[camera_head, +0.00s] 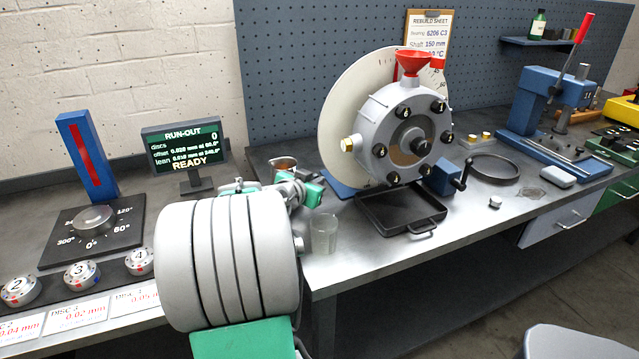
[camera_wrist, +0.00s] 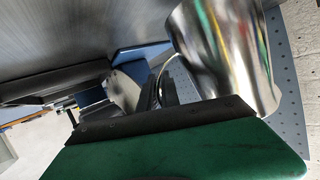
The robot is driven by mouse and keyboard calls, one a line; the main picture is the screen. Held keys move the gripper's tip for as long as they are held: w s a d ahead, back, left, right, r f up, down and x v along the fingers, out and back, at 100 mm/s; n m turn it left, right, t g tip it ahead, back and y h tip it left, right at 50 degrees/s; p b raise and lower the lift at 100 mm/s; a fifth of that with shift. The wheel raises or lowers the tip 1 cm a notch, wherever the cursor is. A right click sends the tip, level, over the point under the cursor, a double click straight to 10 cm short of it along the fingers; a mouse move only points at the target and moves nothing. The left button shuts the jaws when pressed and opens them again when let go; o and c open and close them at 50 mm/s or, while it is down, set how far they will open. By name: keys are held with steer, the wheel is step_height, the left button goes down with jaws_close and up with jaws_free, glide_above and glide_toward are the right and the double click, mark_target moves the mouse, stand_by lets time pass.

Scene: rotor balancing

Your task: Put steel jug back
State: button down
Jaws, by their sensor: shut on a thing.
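The steel jug (camera_wrist: 228,55) is a shiny metal vessel, large in the wrist view and tilted in that picture. In the head view only its rim and upper part (camera_head: 284,163) show, with a brownish inside, just behind my gripper (camera_head: 297,186). My gripper has green fingers and is shut on the jug. In the wrist view one green finger with a dark pad (camera_wrist: 180,120) lies against the jug's lower edge. The exact grip point and the jug's base are hidden, so I cannot tell whether it touches the bench.
A clear glass beaker (camera_head: 323,234) stands near the bench edge, close to my gripper. The grey bearing housing with a red funnel (camera_head: 413,62) stands to the right, above a dark drip tray (camera_head: 372,222). The run-out display (camera_head: 184,147) stands to the left.

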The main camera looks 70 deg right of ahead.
steer(key=x, duration=0.2)
steer(key=f+x, duration=0.1)
steer(key=x, duration=0.1)
steer(key=shift+a+r, duration=0.1)
steer(key=shift+a, duration=0.15)
steer(key=c, duration=1.6)
jaws_free()
steer(key=shift+a, duration=0.1)
steer(key=shift+o, duration=0.2)
steer(key=v, duration=1.2)
